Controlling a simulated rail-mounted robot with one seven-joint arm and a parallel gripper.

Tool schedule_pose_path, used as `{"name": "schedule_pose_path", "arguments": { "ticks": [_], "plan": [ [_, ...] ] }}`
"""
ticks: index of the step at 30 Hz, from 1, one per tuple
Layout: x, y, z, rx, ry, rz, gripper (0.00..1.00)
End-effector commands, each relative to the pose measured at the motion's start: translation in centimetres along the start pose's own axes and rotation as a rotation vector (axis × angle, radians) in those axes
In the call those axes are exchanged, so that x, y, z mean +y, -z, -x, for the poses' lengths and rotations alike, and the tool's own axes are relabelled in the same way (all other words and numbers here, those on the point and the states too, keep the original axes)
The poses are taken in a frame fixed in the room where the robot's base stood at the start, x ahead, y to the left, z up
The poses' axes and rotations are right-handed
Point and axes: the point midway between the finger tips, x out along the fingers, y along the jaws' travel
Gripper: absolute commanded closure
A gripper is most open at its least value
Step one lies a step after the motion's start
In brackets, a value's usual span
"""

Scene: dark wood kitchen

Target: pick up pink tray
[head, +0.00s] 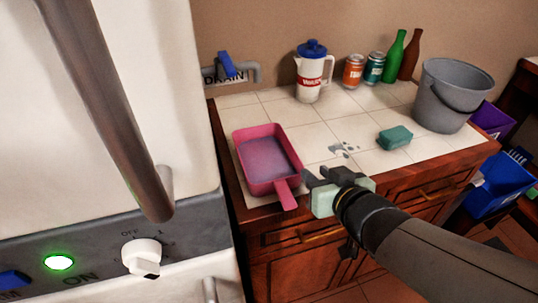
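The pink tray (285,190) lies on the white tiled counter near its front left corner. It is a shallow, dustpan-like tray with a greyish inside, and its handle points toward the counter's front edge. My gripper (308,178) is just right of the tray's handle, above the front edge of the counter. Its dark fingers point left toward the tray. I see no clear contact between them, and the gap between the fingertips is too small to judge.
A green sponge (395,138) and a grey bucket (453,97) stand to the right. A white jug (313,75), orange can (354,71), teal can (375,68), green bottle (394,58) and brown bottle (411,56) line the back. A white appliance (170,110) borders the left.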

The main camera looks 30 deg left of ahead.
Motion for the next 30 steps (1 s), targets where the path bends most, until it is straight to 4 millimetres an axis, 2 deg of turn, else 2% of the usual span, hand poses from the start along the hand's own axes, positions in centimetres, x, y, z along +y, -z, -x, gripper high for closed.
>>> {"name": "schedule_pose_path", "arguments": {
  "ticks": [1, 4, 11, 21, 30],
  "plan": [
    [0.0, -0.4, -1.4, -0.001, 0.002, 0.0, 0.72],
    [-0.1, -0.3, -3.1, -0.001, 0.003, 0.001, 0.72],
    [-0.1, -0.1, -4.8, 0.002, 0.002, 0.001, 0.72],
    [-0.1, 0.0, -9.3, 0.0, 0.003, 0.002, 0.72],
    [-0.1, 0.2, -9.7, 0.002, 0.002, 0.002, 0.72]
  ]
}}
